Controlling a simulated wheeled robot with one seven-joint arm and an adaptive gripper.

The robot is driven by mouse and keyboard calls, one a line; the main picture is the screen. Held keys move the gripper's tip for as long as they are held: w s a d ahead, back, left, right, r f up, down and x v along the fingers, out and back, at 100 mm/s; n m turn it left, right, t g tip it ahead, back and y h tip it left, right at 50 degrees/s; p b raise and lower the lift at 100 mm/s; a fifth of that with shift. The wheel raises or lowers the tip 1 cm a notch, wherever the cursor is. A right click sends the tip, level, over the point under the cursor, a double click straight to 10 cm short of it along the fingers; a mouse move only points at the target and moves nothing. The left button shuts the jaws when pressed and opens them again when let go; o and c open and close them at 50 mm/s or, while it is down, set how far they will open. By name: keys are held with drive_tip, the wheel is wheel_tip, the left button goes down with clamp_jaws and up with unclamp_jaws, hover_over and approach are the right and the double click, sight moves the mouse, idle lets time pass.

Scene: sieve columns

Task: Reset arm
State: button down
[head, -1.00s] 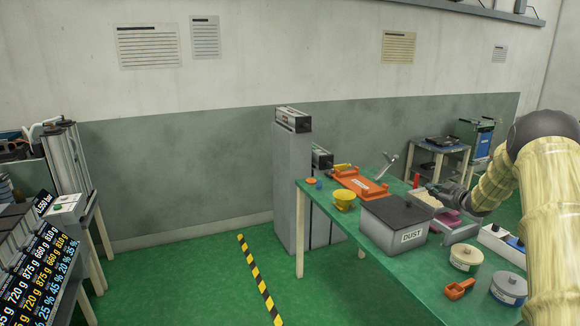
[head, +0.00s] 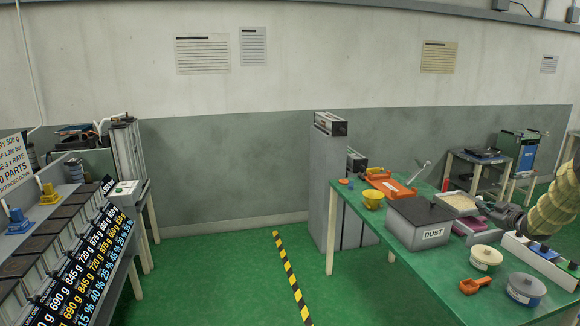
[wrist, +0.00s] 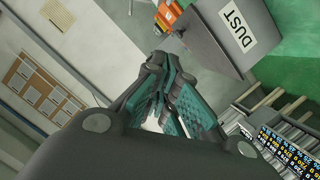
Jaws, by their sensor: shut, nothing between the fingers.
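My gripper shows in the wrist view (wrist: 163,85) with its two dark fingers and teal pads together and nothing between them. In the head view my arm reaches in from the right edge, and the dark end of it (head: 507,216) is over the right part of the green table (head: 410,262), beside the sand-filled tray (head: 458,202). The fingers are too small to make out there. The grey DUST box (head: 420,222) stands to the left of the arm's end; it also shows at the top of the wrist view (wrist: 222,38).
Grey columns (head: 328,190) stand behind. A rack with number labels (head: 75,265) is at left; the floor between is clear.

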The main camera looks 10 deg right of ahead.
drive_tip(key=a+f+m+g+y, duration=0.1)
drive_tip(key=a+f+m+g, duration=0.1)
drive_tip(key=a+f, duration=1.65)
drive_tip(key=s+a+f+m+g, duration=0.1)
drive_tip(key=s+a+f, duration=0.35)
drive_tip(key=a, duration=0.25)
drive_tip(key=s+a+f+m+g, duration=0.1)
drive_tip(key=s+a+f+g, duration=0.1)
drive_tip(key=s+a+f, duration=0.4)
drive_tip(key=s+a+f+g, duration=0.15)
drive_tip(key=a+f, duration=0.25)
drive_tip(key=a, duration=0.5)
drive_tip(key=s+a+f+m+g+y, duration=0.15)
drive_tip(key=s+a+f, duration=0.25)
drive_tip(key=s+a, duration=0.4)
drive_tip(key=s+a+f+g, duration=0.2)
drive_tip(key=s+a+f, duration=0.3)
drive_tip(key=s, duration=0.5)
drive_tip(key=s+a+g, duration=0.2)
drive_tip(key=s+a, duration=0.3)
drive_tip(key=s, duration=0.7)
drive_tip(key=s+a+g, duration=0.3)
drive_tip(key=s+a, duration=0.2)
drive_tip(key=s, duration=0.8)
drive_tip(key=shift+s+r+h, duration=0.25)
drive_tip(key=shift+r+h, duration=0.2)
drive_tip(key=shift+a+m, duration=0.1)
drive_tip(key=shift+m, duration=0.15)
